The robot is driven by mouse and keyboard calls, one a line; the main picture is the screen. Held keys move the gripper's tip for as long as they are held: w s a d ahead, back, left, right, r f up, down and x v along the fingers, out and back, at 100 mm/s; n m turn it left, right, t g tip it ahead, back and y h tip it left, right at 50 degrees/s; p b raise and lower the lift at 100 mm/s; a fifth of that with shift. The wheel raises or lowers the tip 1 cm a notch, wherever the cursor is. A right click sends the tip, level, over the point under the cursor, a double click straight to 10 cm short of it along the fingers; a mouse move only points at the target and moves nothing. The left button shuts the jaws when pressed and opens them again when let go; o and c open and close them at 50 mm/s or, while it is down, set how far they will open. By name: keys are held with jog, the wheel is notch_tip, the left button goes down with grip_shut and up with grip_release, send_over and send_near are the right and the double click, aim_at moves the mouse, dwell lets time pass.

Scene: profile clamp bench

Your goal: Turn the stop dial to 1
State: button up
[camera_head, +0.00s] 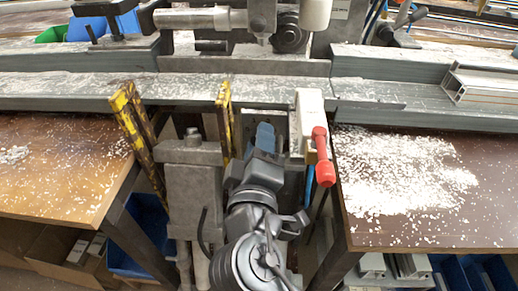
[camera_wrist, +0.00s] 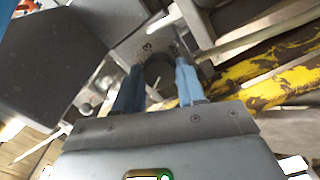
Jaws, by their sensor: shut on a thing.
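The stop dial (camera_wrist: 159,74) is a dark round knob in the wrist view, on a grey metal plate (camera_wrist: 128,50) with small engraved numbers. A 3 seems readable above it; the other marks are too small to read. My gripper (camera_wrist: 158,64) has its two blue fingers on either side of the dial, shut on it. I cannot see which number the dial points to. In the head view my gripper (camera_head: 265,136) is at the front of the machine, below the long rail, and hides the dial.
A red lever (camera_head: 322,160) on a white block (camera_head: 309,110) stands close right of my gripper. Worn yellow-black bars (camera_head: 135,122) stand to the left, beside a grey metal block (camera_head: 194,188). Wooden tables with white chips flank the machine, the right one (camera_head: 440,232) heavily strewn.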

jog(key=shift+f+m, duration=0.1)
jog(key=shift+m, duration=0.2)
jog(key=o, duration=0.8)
jog(key=s, duration=0.7)
jog(key=shift+s+a, duration=0.1)
jog(key=shift+s, duration=0.3)
